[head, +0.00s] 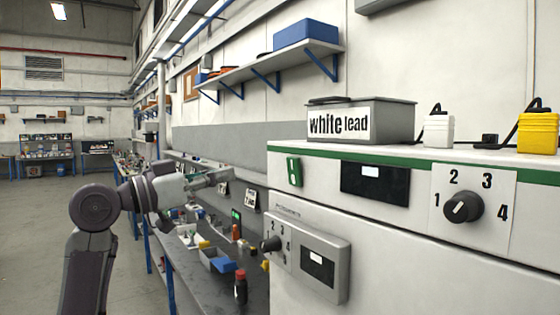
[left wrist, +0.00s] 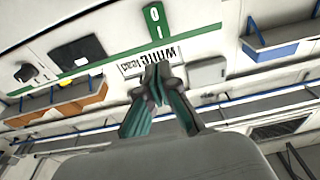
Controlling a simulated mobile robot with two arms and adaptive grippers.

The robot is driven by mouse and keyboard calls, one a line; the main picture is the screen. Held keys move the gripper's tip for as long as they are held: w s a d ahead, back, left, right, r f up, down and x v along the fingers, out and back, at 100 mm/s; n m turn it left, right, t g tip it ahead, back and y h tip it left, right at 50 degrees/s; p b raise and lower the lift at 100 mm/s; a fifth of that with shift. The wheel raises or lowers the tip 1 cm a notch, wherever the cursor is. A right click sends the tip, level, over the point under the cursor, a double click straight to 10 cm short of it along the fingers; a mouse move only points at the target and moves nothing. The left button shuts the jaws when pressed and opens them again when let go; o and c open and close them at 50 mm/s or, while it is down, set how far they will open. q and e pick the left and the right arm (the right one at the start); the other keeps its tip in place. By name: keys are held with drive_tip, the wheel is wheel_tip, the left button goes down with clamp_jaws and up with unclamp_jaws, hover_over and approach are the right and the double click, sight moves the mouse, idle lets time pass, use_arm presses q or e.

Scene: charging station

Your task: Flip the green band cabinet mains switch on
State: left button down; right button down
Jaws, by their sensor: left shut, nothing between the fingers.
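The cabinet (head: 375,240) with a green band (head: 345,155) along its top edge stands at the right in the head view. Its small green switch (head: 294,172) with white marks sits just below the band at the cabinet's left end. In the left wrist view the green switch (left wrist: 153,15) shows at the top, beyond the fingertips. I cannot tell its position. My left gripper (head: 222,176) is shut and empty, left of the switch and apart from it. My right gripper is not in view.
The cabinet face also has a black display (head: 375,184) and a dial knob (head: 463,208). A grey unit with a knob (head: 320,262) juts out below the switch. A "white lead" box (head: 360,120) stands on top. A workbench (head: 205,285) with clutter lies below my gripper.

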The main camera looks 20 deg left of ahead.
sight(291, 158)
use_arm(q)
drive_tip(key=p+x, duration=0.7)
drive_tip(key=x, duration=0.6)
drive_tip(key=shift+w+r, duration=0.15)
drive_tip(key=shift+w, duration=0.1)
drive_tip(key=shift+w+d+p, duration=0.2)
drive_tip(key=shift+d+p, duration=0.05)
drive_tip(key=shift+p, duration=0.1)
drive_tip(key=shift+w, duration=0.1)
drive_tip(key=shift+w+d, duration=0.15)
drive_tip(key=shift+d, duration=0.05)
